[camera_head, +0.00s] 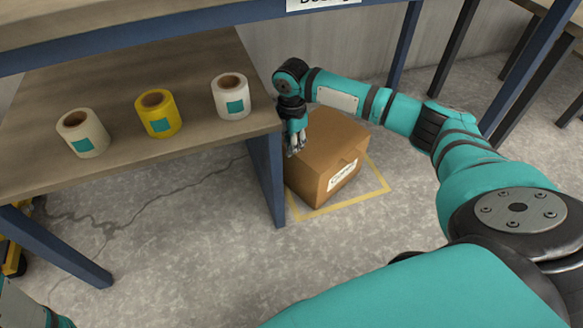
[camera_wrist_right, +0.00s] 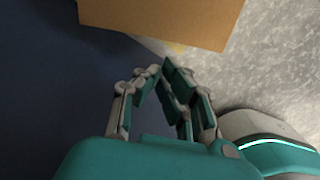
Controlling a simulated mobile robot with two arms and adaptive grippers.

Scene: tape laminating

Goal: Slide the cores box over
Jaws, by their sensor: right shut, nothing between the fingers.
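The cores box (camera_head: 328,160) is a brown cardboard box with a white label on its front face. In the head view it stands on the floor beside the table leg, inside a yellow taped outline (camera_head: 345,204). My right gripper (camera_head: 294,151) is shut and empty, pointing down at the box's left side, between the box and the table leg. In the right wrist view the box (camera_wrist_right: 175,18) fills the top, and the closed fingers (camera_wrist_right: 163,72) are just below its edge. I cannot tell whether they touch it. My left gripper is out of view.
A wooden table (camera_head: 190,75) with a blue leg (camera_head: 266,178) stands close to the left of the box. On it are a yellow roll (camera_head: 158,114) and two white rolls (camera_head: 82,133) (camera_head: 231,97). Grey floor (camera_head: 200,230) in front is clear.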

